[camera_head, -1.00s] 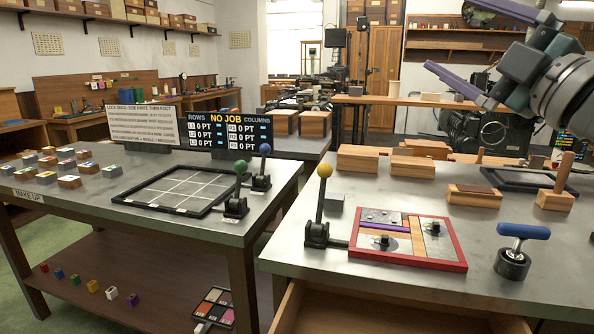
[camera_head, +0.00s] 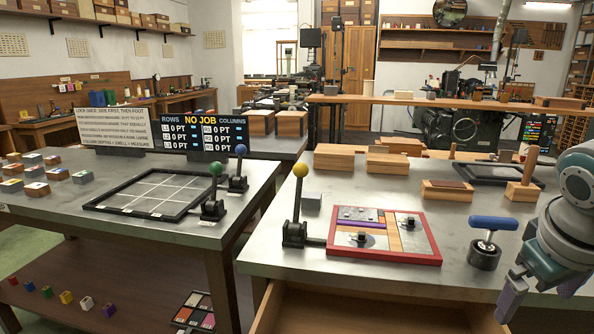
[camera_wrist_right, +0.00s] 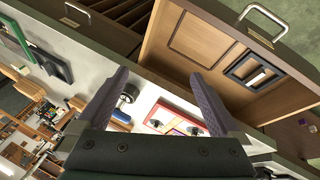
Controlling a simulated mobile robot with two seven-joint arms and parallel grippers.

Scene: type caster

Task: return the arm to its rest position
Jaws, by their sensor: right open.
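My right gripper (camera_head: 541,291) is at the lower right in the head view, by the front right edge of the right metal table (camera_head: 370,272). Its purple fingers are apart with nothing between them. In the right wrist view the open fingers (camera_wrist_right: 160,95) show in front of the table, an open drawer (camera_wrist_right: 190,55) and a red-framed tray. My left gripper is not in view.
The blue-handled roller (camera_head: 485,252) stands just left of my right gripper. The red-framed tray (camera_head: 432,259) and yellow-knobbed lever (camera_head: 294,237) sit further left. Wooden blocks (camera_head: 347,155) lie at the back. The drawer (camera_head: 375,314) stands open below the table.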

